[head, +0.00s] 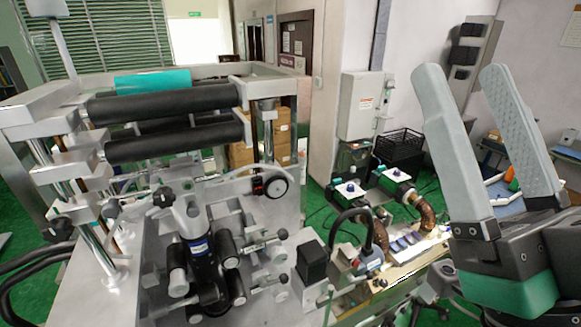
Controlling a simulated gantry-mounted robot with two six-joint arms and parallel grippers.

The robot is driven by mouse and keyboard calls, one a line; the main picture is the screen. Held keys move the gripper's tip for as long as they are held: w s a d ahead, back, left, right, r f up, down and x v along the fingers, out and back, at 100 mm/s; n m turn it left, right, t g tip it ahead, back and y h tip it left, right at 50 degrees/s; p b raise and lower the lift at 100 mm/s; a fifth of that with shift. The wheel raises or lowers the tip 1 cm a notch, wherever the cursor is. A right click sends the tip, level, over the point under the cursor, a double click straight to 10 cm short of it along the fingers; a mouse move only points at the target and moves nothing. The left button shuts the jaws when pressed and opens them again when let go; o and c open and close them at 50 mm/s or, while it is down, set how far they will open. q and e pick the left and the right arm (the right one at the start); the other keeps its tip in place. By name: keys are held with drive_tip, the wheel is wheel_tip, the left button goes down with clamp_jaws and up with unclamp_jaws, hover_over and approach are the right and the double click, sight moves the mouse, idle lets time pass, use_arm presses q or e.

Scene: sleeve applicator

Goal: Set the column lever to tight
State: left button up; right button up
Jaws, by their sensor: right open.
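The sleeve applicator (240,190) fills the left and middle of the head view. It has metal columns and two large black rollers (165,105). Small levers with dark knobs stick out at its front, such as a lever (262,241) beside the lower black rollers (198,250). I cannot tell which is the column lever, and no tight mark is readable. My right gripper (463,82) is open and empty at the right, pointing up, apart from the machine. My left gripper is not in view.
A round dial (273,183) is on the machine's front. To its right, valves with copper pipes (374,236) stand on a bench. A grey wall box (366,106) and a black crate (399,150) are behind. Green floor (318,205) shows between the machine and bench.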

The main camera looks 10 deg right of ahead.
drive_tip(key=c, duration=0.5)
drive_tip(key=shift+n, duration=0.4)
drive_tip(key=shift+c, duration=1.1)
drive_tip(key=w+a+f+n+g+y, duration=0.1)
drive_tip(key=n+y, duration=0.1)
drive_tip(key=w+a+n+y, duration=0.1)
drive_tip(key=a+n+y, duration=0.1)
drive_tip(key=w+a+f+n+g+y, duration=0.1)
drive_tip(key=n+y, duration=0.1)
drive_tip(key=shift+w+a+f+g, duration=0.15)
drive_tip(key=shift+w+f+g, duration=0.15)
clamp_jaws()
drive_tip(key=w+d+f+n+g+y+p, duration=0.1)
drive_tip(key=w+f+g, duration=0.3)
drive_tip(key=f, duration=0.6)
drive_tip(key=w+d+f+n+g+y, duration=0.1)
drive_tip(key=w+f+g, duration=0.2)
drive_tip(key=w+f, duration=0.45)
drive_tip(key=s+d+f+m+h+p, duration=0.1)
drive_tip(key=s+d+f+m+h, duration=0.2)
drive_tip(key=d+f, duration=0.7)
drive_tip(key=s+d+f+m+h, duration=0.3)
drive_tip(key=s+d+f+m, duration=0.2)
drive_tip(key=d+f, duration=0.5)
wheel_tip(320, 180, down, 6)
drive_tip(key=shift+d+f+m+g+p, duration=0.1)
drive_tip(key=shift+d+m+g+p, duration=0.3)
drive_tip(key=shift+m, duration=0.4)
drive_tip(key=shift+s, duration=0.1)
